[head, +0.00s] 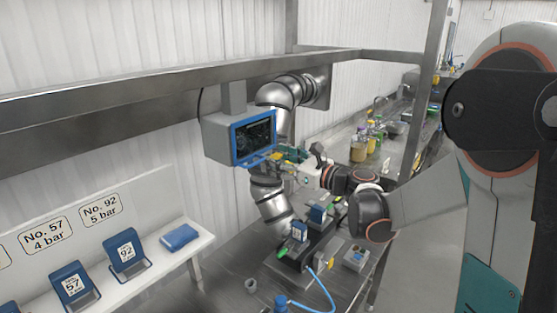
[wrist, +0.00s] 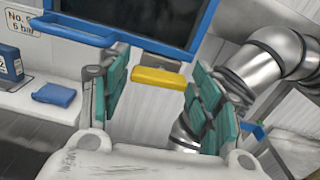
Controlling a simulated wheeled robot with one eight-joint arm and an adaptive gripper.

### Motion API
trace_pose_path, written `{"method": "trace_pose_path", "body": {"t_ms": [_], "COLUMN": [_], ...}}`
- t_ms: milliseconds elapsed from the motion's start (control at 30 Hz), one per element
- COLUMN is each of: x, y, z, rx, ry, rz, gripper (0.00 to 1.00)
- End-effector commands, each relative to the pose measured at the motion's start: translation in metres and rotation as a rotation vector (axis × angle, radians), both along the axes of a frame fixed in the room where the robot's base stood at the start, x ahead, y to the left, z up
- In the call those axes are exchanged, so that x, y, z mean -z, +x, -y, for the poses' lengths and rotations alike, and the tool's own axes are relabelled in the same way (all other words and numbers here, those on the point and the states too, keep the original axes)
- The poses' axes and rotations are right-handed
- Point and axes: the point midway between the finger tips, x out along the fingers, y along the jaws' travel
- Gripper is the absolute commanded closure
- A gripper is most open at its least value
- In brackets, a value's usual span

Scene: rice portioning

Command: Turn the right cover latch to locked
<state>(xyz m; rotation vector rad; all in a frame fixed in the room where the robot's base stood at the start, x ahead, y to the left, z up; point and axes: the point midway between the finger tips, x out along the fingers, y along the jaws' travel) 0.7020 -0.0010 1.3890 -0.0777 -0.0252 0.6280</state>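A yellow latch-like bar (wrist: 160,78) with a grey mount behind it shows in the wrist view, just below the blue-framed screen (wrist: 135,18). It appears between the two green-padded fingers of my gripper (wrist: 158,98). The fingers are spread apart, and I see no contact with the yellow bar. In the head view my gripper (head: 288,154) is at the lower right of the screen box (head: 222,138), where a small yellow part (head: 276,156) shows beside the fingers. I cannot tell from these views whether this is the right latch or how far it is turned.
A steel pipe (head: 272,200) runs behind and below the screen box. A bench fixture (head: 312,245) with a blue hose stands below my arm. A white shelf (head: 150,285) with blue numbered holders is at left. Bottles (head: 358,150) stand on the back counter.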

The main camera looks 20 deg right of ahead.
Motion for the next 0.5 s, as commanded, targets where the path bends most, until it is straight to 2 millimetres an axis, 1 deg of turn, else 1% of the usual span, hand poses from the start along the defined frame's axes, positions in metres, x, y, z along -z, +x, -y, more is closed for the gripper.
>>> {"method": "trace_pose_path", "body": {"t_ms": [33,67,100,133,500], "x": [0.0,0.0,0.0,0.0,0.0003], "y": [-0.0001,-0.0001,-0.0002,-0.0002,-0.0003], "z": [0.0001,0.0001,0.0001,0.0001,0.0], "rx": [0.0,0.0,0.0,0.0,0.0], "ry": [0.0,0.0,0.0,0.0,-0.032], "rz": [0.0,0.0,0.0,0.0,0.023], "gripper": [0.55,0.62,0.71,0.74,0.74]}}
